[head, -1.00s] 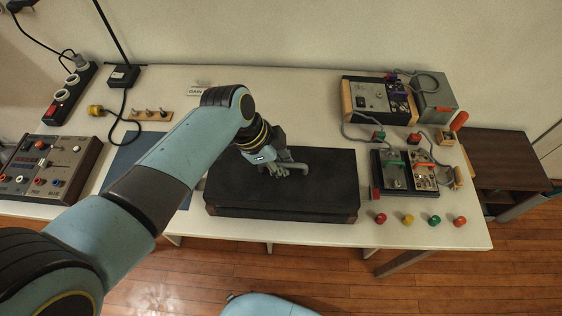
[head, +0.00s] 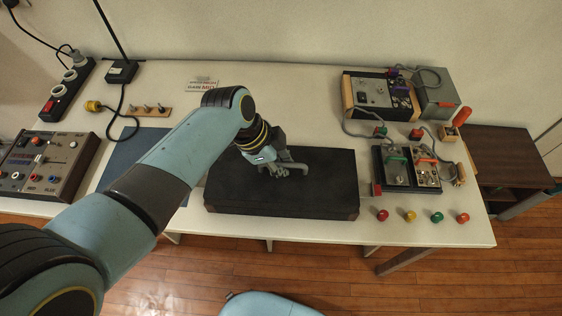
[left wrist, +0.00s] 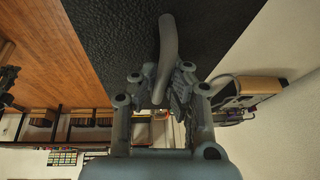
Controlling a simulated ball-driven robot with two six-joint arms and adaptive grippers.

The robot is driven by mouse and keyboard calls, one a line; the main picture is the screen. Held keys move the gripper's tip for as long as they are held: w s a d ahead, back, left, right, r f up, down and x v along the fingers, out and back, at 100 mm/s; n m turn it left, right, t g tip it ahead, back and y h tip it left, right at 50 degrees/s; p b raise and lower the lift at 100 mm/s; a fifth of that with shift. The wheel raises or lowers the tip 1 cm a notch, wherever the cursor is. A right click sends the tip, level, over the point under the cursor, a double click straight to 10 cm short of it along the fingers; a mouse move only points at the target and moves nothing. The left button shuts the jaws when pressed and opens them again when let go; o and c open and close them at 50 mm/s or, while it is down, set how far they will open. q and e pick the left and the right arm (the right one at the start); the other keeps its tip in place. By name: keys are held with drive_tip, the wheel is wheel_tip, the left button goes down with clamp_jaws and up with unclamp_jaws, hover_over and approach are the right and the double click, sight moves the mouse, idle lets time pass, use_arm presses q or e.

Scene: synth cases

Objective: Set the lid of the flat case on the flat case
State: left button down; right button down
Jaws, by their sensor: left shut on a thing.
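The black lid (head: 325,178) of the flat case has a grey bar handle on top (head: 296,166). The handle also shows in the left wrist view (left wrist: 168,42), above the lid's dark grained surface (left wrist: 115,35). My left gripper (head: 282,170) is shut on this handle, with its fingers on both sides of it in the left wrist view (left wrist: 167,82). The lid lies level over the flat case (head: 285,209), lined up with it. Only the case's dark front shows, and I cannot tell whether a thin gap is left between them. My right gripper is not in view.
Instrument boxes with cables (head: 380,95) stand at the back right. Several coloured knobs (head: 410,216) lie right of the case near the front edge. A control box (head: 45,168) and a blue mat (head: 135,160) are at the left. The table strip behind the case is clear.

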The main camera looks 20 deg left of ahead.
use_arm(q)
drive_tip(key=shift+f, duration=0.1)
drive_tip(key=c, duration=1.9)
unclamp_jaws()
drive_tip(key=o, duration=0.5)
drive_tip(key=shift+o, duration=0.2)
drive_tip(key=shift+f, duration=0.1)
drive_tip(key=v, duration=1.2)
